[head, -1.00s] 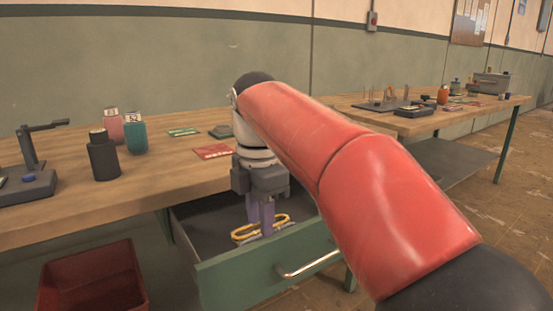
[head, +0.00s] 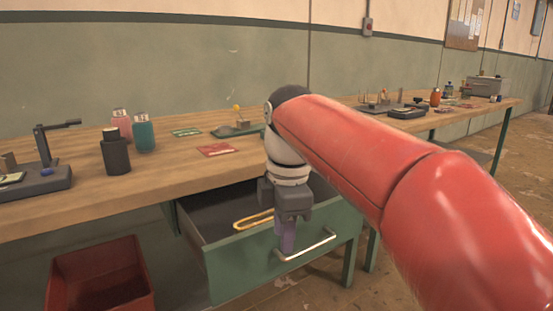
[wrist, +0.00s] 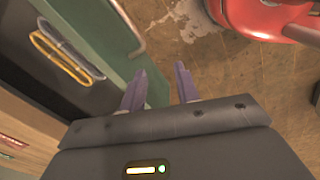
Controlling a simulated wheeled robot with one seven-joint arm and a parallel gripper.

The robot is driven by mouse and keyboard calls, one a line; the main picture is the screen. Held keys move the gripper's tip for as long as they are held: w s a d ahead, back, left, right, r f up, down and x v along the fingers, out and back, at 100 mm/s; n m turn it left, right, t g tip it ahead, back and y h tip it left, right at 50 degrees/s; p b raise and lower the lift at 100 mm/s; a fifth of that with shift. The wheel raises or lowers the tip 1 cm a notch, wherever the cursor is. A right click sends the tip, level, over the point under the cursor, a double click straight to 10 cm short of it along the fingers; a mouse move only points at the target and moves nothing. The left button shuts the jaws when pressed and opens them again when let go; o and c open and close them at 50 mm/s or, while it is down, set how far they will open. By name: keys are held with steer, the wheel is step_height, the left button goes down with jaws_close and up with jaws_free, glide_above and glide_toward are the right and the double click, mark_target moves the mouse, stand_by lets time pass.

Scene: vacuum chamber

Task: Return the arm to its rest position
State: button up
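My gripper (head: 287,240) hangs pointing down in front of the open green drawer (head: 235,268), near its handle in the head view. My red arm reaches in from the right of the head view. A yellow looped item (head: 252,221) lies inside the drawer. In the wrist view the yellow loop (wrist: 62,60) lies beside a grey loop (wrist: 68,45) on the dark drawer bottom.
The drawer handle (head: 305,246) sticks out close to my gripper. The wooden workbench (head: 110,195) above carries a black bottle (head: 115,152), a teal bottle (head: 144,133) and a red card (head: 216,150). A red bin (head: 98,280) stands below at the left. Floor is free at the right.

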steer(key=s+d+f+m+t, duration=0.4)
steer(key=s+d+f+m, duration=0.9)
steer(key=m, duration=0.7)
steer(key=shift+s+d+f+m+t+h+p, duration=0.35)
steer(key=shift+s+d, duration=0.2)
steer(key=shift+s, duration=0.5)
steer(key=shift+c, duration=0.3)
